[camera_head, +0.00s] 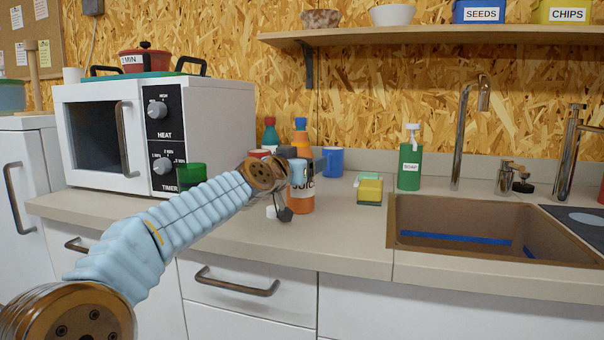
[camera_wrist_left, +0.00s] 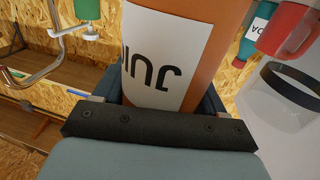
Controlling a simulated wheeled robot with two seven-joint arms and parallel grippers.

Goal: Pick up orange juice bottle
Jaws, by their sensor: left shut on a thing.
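The orange juice bottle (camera_head: 301,200) stands upright on the counter, with a blue cap and a white label. My left gripper (camera_head: 289,180) reaches it from the left and is shut around its body. In the left wrist view the orange bottle (camera_wrist_left: 208,50) with its label fills the space between the fingers, close to the palm. The gripper and arm hide part of the bottle in the head view. My right gripper is not in view.
A teal bottle (camera_head: 270,135), a blue mug (camera_head: 333,160) and a red mug (camera_wrist_left: 289,28) are close by. The microwave (camera_head: 225,115) is left. A shelf (camera_head: 430,35) hangs above.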

